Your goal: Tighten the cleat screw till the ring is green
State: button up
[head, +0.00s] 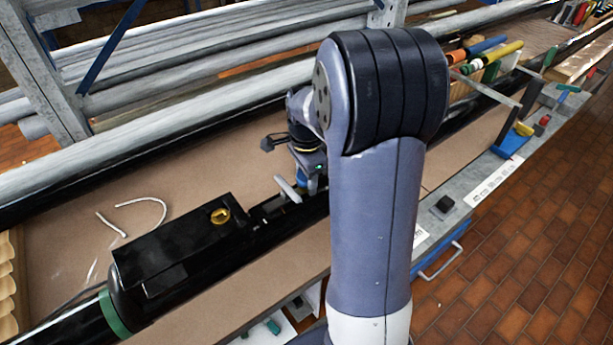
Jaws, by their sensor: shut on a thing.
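A black mast (262,246) runs diagonally across the bench. A pale grey elongated piece (288,189), perhaps the cleat, shows close beside my gripper (304,178) above the mast. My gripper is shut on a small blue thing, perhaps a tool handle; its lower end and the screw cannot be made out. My upper arm hides part of the mast to the right. A yellow round piece (220,215) sits on a black box-like block on the mast; I cannot tell whether it is the ring. A green band (114,314) circles the mast at lower left.
A white cord (140,202) lies loose on the brown bench top behind the block. Long tubes (170,110) lie along the back. Coloured-handled tools (490,57) stand at upper right. A small black block (442,206) sits on the bench edge; the tiled floor at right is clear.

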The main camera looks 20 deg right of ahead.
jog(key=o, duration=1.1)
jog(key=shift+c, duration=0.2)
jog(key=shift+r, duration=0.1)
jog(key=shift+r+p, duration=1.95)
jog(key=shift+r, duration=0.5)
